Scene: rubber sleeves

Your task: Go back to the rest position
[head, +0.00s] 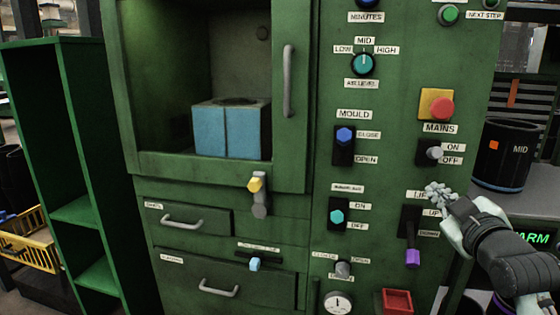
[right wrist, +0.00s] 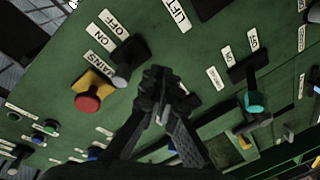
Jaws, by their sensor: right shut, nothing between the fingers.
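My right gripper (head: 438,192) is at the right side of the green machine's panel (head: 390,190), in front of the lift label and below the mains switch (head: 433,152). In the right wrist view the gripper (right wrist: 160,100) is shut and empty, its fingertips together in front of the panel. The dark lift slot and its purple lever (head: 412,257) are just below and left of the gripper in the head view. Whether the fingertips touch the panel I cannot tell. My left gripper is in neither view.
A blue two-part mould (head: 230,130) sits in the machine's open chamber. The red emergency button (head: 440,107) is above the gripper; it also shows in the right wrist view (right wrist: 88,103). A green shelf (head: 75,210) is at left.

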